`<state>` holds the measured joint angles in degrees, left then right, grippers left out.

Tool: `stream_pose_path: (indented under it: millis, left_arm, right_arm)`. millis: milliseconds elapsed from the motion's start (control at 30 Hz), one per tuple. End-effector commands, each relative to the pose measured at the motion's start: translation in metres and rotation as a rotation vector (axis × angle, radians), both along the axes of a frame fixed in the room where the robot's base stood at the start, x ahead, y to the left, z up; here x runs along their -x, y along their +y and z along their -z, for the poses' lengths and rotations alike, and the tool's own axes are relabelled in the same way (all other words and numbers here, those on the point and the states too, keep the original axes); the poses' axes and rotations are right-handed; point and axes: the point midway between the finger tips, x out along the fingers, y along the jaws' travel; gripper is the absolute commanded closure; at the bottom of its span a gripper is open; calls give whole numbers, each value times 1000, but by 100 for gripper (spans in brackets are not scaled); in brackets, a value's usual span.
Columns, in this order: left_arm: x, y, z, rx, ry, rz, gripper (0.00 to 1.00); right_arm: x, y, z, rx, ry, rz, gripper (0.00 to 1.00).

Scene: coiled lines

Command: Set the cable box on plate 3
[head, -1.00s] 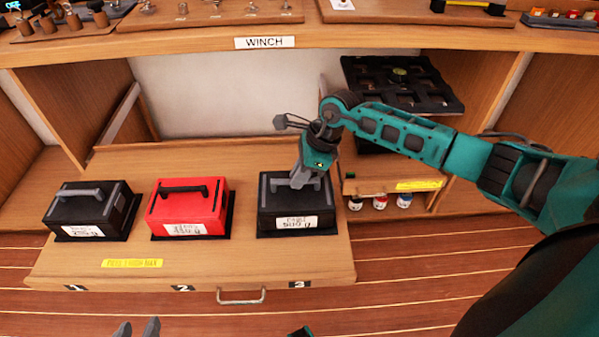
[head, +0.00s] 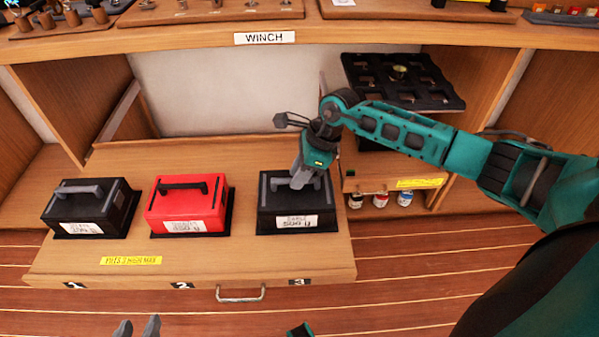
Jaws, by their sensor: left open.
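A black box with a grey handle (head: 288,212) rests upright on the black plate at the right end of the drawer top, above the tag 3 (head: 300,282). I take it as the cable box; its white label is too blurred to read surely. My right gripper (head: 299,182) is at this box's handle, fingers pointing down. The fingers overlap the handle, and whether they are closed on it cannot be told. My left gripper (head: 137,328) is open and empty at the bottom edge, low in front of the drawer; only its fingertips show.
A red box (head: 187,208) stands above tag 2 and another black box (head: 92,212) above tag 1. A metal drawer handle (head: 240,295) juts from the front. A shelf with small jars (head: 380,200) and a dark tray (head: 402,82) lie right, near my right arm.

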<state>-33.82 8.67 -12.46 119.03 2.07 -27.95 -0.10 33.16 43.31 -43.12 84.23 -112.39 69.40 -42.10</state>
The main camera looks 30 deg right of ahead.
Motion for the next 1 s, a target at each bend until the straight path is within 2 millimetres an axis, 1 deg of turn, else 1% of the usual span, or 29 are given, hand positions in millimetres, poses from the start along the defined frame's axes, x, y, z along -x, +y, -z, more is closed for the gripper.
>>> stream_pose_path:
  millis: [33, 167, 500, 667, 767, 900, 1000]
  left_arm:
    - [0, 0, 0, 1, 0, -1, 57]
    - [0, -1, 0, 3, 0, -2, 57]
    - [0, -2, -1, 5, 6, -2, 57]
    - [-1, -2, -12, 5, 3, -2, 57]
    - [-2, -1, -19, 6, -10, -4, 57]
    - [-1, 0, -22, 3, -6, -5, 57]
    - [-1, 1, -25, 1, -6, -5, 57]
  right_arm:
    - [0, 0, 0, 0, 1, 0, 67]
    - [0, 0, 1, 0, 1, 0, 55]
    - [1, -1, 1, 2, 5, 0, 55]
    - [5, -11, -27, 5, 2, 0, 55]
    - [9, -19, -49, 5, 0, 0, 55]
    - [14, -30, -79, 5, -1, 0, 55]
    - [18, -36, -95, 4, 1, 0, 55]
